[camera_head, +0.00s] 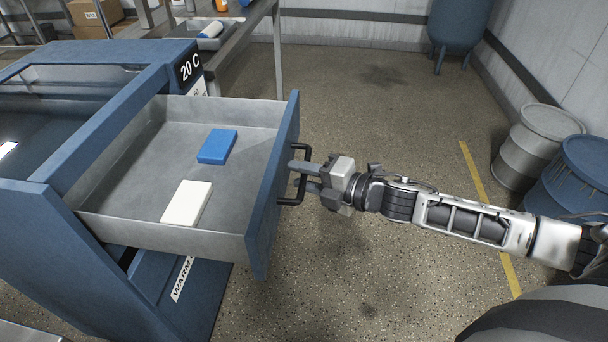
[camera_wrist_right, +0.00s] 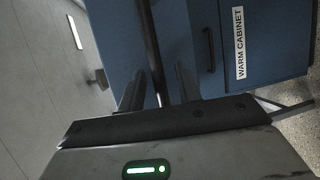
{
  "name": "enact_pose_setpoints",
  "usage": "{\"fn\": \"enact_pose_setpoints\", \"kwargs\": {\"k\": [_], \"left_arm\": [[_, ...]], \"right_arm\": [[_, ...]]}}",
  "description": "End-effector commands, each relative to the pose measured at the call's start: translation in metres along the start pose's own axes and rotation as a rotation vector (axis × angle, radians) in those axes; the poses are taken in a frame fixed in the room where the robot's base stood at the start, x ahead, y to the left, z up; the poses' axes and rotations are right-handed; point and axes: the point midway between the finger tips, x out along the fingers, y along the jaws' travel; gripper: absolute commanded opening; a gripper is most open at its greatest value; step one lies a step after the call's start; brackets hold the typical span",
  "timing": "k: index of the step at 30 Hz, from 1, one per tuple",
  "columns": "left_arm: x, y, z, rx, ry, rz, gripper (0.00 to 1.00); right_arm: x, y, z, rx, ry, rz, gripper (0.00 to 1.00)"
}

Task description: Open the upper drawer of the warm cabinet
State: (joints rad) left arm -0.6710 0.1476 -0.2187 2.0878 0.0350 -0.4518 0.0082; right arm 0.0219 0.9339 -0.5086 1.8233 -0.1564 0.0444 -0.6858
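The blue warm cabinet (camera_head: 60,215) stands at the left in the head view. Its upper drawer (camera_head: 150,232) is pulled well out, with its blue front (camera_head: 272,190) facing right. A blue block (camera_head: 217,146) and a white block (camera_head: 187,203) lie inside it. My right gripper (camera_head: 298,176) is at the drawer's black handle (camera_head: 303,160). In the right wrist view the handle bar (camera_wrist_right: 150,45) runs between the two fingers (camera_wrist_right: 158,88), with gaps visible beside it, so the gripper looks open around it. My left gripper is out of view.
A lower handle (camera_wrist_right: 208,48) and the WARM CABINET label (camera_wrist_right: 239,45) show in the right wrist view. A metal table (camera_head: 258,12) stands behind the cabinet. Grey (camera_head: 525,150) and blue (camera_head: 585,175) barrels stand at the right. The floor beyond my right arm is clear.

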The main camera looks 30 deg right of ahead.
Motion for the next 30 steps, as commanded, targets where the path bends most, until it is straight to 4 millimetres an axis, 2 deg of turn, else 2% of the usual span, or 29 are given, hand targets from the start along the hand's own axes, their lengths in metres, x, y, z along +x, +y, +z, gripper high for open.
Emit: {"fn": "enact_pose_setpoints", "kwargs": {"k": [11,30], "left_arm": [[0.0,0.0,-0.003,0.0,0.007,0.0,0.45],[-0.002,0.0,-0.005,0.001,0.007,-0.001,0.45]], "right_arm": [[-0.005,-0.001,0.0,0.001,0.0,-0.001,0.34],[-0.095,-0.001,-0.001,0.005,0.001,-0.005,0.34]]}}
